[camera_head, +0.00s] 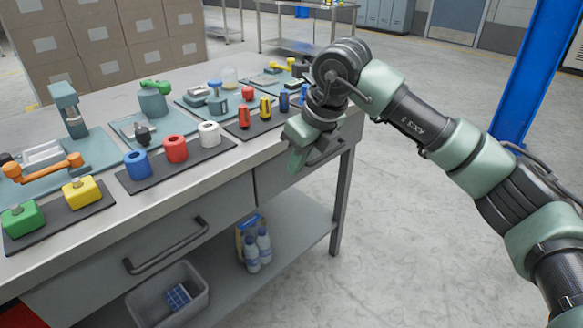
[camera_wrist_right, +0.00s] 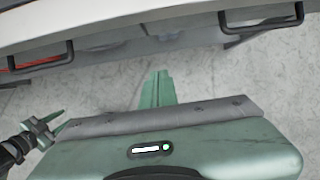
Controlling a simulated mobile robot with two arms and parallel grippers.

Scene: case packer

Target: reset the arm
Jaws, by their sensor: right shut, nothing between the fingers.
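My right arm comes in from the right in the head view and bends over the near right corner of the workbench. My right gripper (camera_head: 296,163) hangs in front of the bench's front edge, pointing down. Its green fingers are together and empty. In the right wrist view the closed fingers (camera_wrist_right: 160,78) stick out over the bare floor, with the bench drawers above them. Part of what looks like my left gripper (camera_wrist_right: 42,132) shows at the left edge of the wrist view, small and dark. My left arm is not in the head view.
The workbench (camera_head: 235,165) carries trays with blue, red and white rings, coloured weights, green and yellow blocks and an orange handle. Drawer handles (camera_head: 167,246) stick out in front. A grey bin (camera_head: 195,290) and bottles (camera_head: 264,245) stand on the lower shelf. Floor (camera_head: 400,230) to the right is clear.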

